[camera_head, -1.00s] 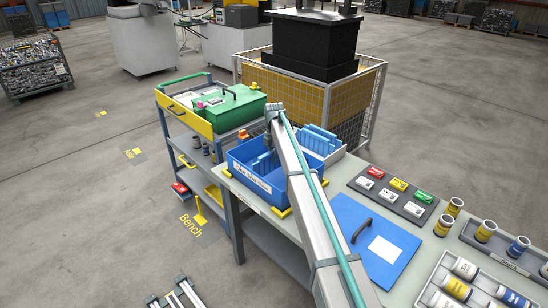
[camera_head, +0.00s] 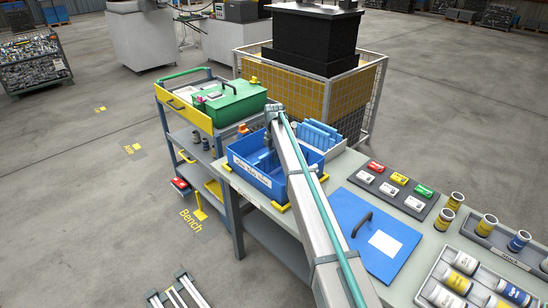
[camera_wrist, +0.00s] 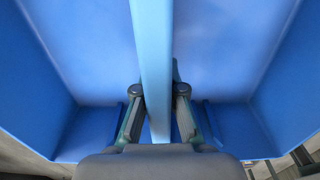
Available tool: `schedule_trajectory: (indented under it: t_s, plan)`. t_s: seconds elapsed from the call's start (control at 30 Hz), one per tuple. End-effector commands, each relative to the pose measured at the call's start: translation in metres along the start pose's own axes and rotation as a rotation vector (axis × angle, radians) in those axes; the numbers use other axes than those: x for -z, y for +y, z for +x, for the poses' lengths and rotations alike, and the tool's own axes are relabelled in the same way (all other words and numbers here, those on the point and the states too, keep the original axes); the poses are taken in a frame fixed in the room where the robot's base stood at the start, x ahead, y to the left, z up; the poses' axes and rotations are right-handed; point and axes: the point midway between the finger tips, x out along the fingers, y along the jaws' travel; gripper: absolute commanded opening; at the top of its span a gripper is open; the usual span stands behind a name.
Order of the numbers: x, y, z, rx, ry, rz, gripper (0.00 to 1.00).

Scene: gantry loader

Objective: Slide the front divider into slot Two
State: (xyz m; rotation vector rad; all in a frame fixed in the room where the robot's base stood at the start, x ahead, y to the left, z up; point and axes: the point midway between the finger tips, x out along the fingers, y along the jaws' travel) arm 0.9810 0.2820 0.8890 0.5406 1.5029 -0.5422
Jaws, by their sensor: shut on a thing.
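The blue box (camera_head: 286,186) stands on the bench with a white label (camera_head: 251,172) on its front wall; the slot names are too small to read surely. My gripper (camera_head: 267,147) reaches down into the box, partly hidden by my arm. In the wrist view my gripper (camera_wrist: 159,105) is shut on the light blue divider (camera_wrist: 153,45), which runs between its two fingers with blue box walls on both sides. The divider also shows inside the box in the head view (camera_head: 261,161). Its lower edge and the slots are hidden.
Behind the box, a grey tray (camera_head: 332,152) holds light blue dividers (camera_head: 319,134). A blue lid (camera_head: 362,251) with a black handle lies to the right. A trolley with a green case (camera_head: 229,104) stands left.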

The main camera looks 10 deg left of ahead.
Motion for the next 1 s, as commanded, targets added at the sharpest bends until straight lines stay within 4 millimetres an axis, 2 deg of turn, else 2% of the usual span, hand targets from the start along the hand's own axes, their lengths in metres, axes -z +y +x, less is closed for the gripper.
schedule_trajectory:
  t_s: [0.4,0.73,0.77,0.9,1.0]
  plan:
    - [0.000,0.000,0.013,0.000,0.000,0.000,0.00]
    - [0.000,0.000,0.014,0.000,0.000,0.000,0.00]
    - [0.000,0.000,0.014,0.000,0.000,0.000,0.14]
    - [0.000,0.000,0.014,0.000,0.000,0.000,0.37]
    - [0.000,0.000,0.014,0.000,0.000,0.000,0.38]
